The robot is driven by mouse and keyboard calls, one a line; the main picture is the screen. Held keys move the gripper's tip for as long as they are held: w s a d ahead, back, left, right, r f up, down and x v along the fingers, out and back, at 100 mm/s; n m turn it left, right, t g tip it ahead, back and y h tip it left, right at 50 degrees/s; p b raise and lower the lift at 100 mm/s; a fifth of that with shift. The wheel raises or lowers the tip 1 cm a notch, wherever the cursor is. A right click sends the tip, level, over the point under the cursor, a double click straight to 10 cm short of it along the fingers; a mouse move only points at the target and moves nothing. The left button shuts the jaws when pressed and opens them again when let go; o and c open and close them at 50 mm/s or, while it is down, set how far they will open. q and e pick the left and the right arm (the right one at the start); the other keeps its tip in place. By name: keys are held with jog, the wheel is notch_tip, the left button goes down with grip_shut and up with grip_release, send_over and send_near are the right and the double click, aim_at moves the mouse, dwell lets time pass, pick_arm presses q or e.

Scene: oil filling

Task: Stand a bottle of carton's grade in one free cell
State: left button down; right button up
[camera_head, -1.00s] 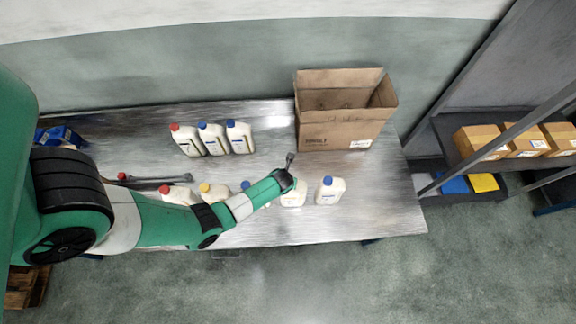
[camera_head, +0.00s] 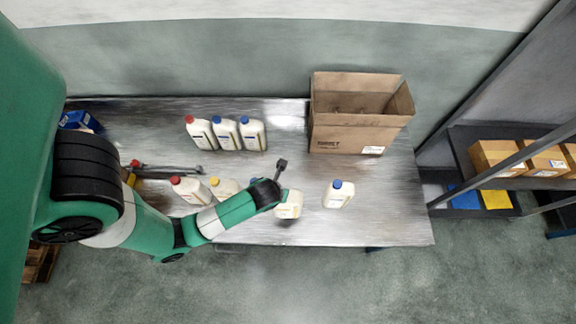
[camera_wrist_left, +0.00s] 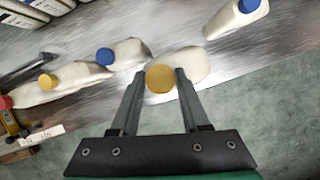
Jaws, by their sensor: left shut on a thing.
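My left gripper (camera_wrist_left: 154,100) is shut on a white bottle with a yellow cap (camera_wrist_left: 185,63). In the head view this bottle (camera_head: 288,205) is under my wrist, its cap hidden, with a dark shadow below that suggests it is off the table. The open carton (camera_head: 345,137) stands at the table's back right. Near the front edge stand bottles with a red cap (camera_head: 188,190), a yellow cap (camera_head: 222,188) and blue caps (camera_head: 338,197); my arm partly covers one blue-capped bottle (camera_wrist_left: 127,53).
Behind, three bottles stand together, one red-capped (camera_head: 201,135) and two blue-capped (camera_head: 253,135). A dark bar-like tool (camera_head: 170,171) and a blue object (camera_head: 78,121) lie at left. A shelf with boxes (camera_head: 495,158) is at right. Table between back bottles and carton is clear.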

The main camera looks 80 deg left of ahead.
pick_arm(q)
jog(key=s+d+r, duration=0.2)
jog(key=s, duration=0.1)
jog(key=shift+s+d, duration=0.25)
jog(key=shift+d, duration=0.1)
dwell(0.5)
